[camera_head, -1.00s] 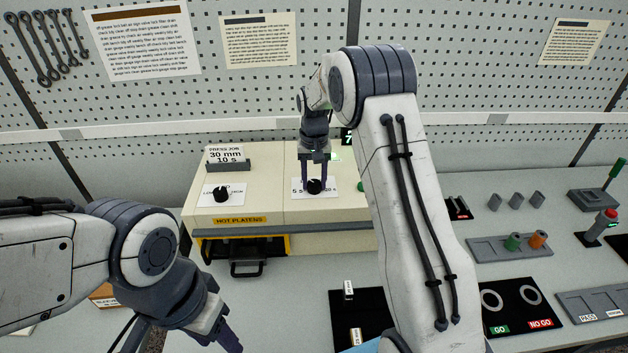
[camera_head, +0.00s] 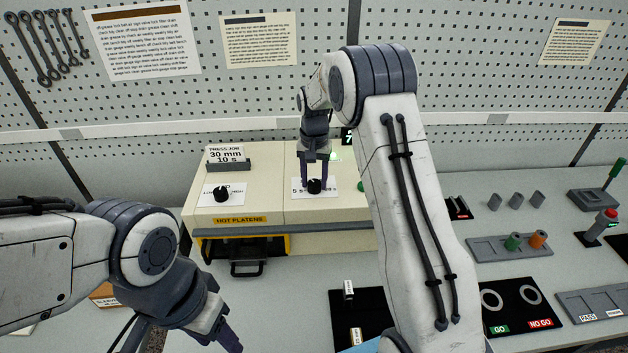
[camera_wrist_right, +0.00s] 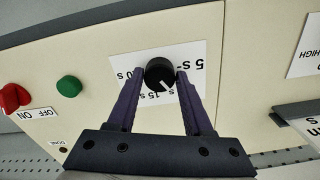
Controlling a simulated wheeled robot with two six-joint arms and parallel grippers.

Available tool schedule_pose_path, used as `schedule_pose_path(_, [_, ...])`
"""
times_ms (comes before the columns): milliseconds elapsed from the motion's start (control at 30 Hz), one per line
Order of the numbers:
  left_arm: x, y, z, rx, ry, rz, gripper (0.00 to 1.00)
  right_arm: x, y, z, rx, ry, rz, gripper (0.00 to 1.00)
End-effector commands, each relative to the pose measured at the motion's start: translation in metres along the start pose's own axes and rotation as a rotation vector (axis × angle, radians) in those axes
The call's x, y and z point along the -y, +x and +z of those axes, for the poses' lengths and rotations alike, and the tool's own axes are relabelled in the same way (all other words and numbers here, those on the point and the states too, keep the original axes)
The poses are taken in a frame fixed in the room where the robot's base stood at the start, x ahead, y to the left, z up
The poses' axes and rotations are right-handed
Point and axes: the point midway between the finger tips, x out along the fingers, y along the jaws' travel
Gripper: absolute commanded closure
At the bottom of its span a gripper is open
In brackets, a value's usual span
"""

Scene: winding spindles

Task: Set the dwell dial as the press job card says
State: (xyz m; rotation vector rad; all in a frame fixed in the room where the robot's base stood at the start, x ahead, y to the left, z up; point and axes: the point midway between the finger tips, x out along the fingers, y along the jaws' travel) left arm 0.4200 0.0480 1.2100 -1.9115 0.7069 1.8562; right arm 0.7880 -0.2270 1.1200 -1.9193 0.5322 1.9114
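The press job card (camera_head: 226,154) reads "30 mm" and "10 s". The dwell dial (camera_head: 314,186) is a black knob on a white scale plate on the press front. In the right wrist view the dial (camera_wrist_right: 157,72) has a white pointer mark toward the lower right. "5 s" and "15 s" are readable upside down; a finger covers part of the scale. My right gripper (camera_head: 314,178) is just above the dial, its fingers open on either side with small gaps to the knob. My left gripper (camera_head: 228,343) is at the lower left, empty, partly cut off.
A second black dial (camera_head: 221,194) is to the left on the press, above the "HOT PLATENS" label (camera_head: 240,220). In the wrist view a red knob (camera_wrist_right: 12,98) and green button (camera_wrist_right: 68,86) sit beside the scale.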

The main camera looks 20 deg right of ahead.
Motion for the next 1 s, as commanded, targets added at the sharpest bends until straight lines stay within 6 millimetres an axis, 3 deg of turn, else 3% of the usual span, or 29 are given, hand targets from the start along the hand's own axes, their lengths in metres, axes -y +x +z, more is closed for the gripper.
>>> schedule_pose_path(467, [0.0,0.004,0.0,0.0,0.0,0.0,0.5,0.0,-0.006,0.0,-0.001,0.0,-0.001,0.24])
schedule_pose_path(1000, [0.002,0.026,0.001,0.0,-0.005,0.0,0.5,0.0,-0.097,-0.001,-0.002,0.0,-0.001,0.24])
